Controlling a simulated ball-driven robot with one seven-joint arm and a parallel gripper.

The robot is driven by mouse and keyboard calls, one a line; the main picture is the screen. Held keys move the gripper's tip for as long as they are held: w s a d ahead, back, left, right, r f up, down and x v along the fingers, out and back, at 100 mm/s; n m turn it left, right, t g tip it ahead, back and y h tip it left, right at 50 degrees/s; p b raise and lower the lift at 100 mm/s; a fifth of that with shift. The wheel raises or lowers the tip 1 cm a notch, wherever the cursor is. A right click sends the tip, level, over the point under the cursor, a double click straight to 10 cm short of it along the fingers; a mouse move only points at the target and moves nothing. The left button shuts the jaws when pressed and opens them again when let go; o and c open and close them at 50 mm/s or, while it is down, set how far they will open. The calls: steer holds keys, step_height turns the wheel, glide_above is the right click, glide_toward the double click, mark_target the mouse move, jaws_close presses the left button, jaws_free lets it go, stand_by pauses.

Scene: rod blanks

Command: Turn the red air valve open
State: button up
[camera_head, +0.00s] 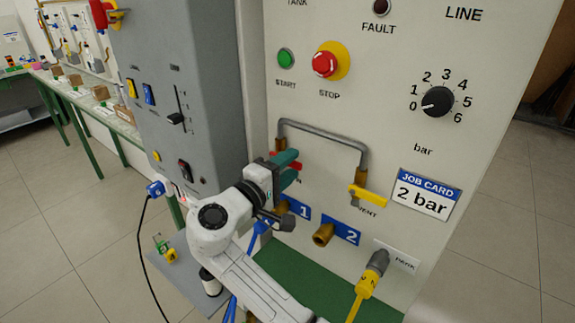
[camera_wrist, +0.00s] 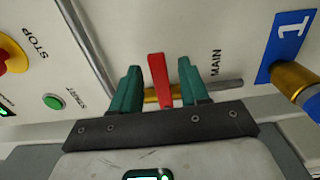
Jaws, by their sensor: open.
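The red air valve's handle (camera_wrist: 160,82) shows in the wrist view, lying across a brass valve body (camera_wrist: 150,96) beside the label MAIN. My gripper (camera_wrist: 160,68) is open, with one teal finger on each side of the red handle. A narrow gap shows on both sides, so the fingers look apart from it. In the head view my gripper (camera_head: 289,168) is at the panel, below the grey bent pipe (camera_head: 320,131). There the gripper hides most of the valve.
A yellow VENT valve (camera_head: 366,198) sits right of my gripper. Below are brass ports by the 1 and 2 plates and a parked yellow hose plug (camera_head: 373,271). Above are the red STOP button (camera_head: 324,64), green START button (camera_head: 286,58) and black dial (camera_head: 437,101).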

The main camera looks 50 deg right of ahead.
jaws_close()
stand_by(0.4)
stand_by(0.4)
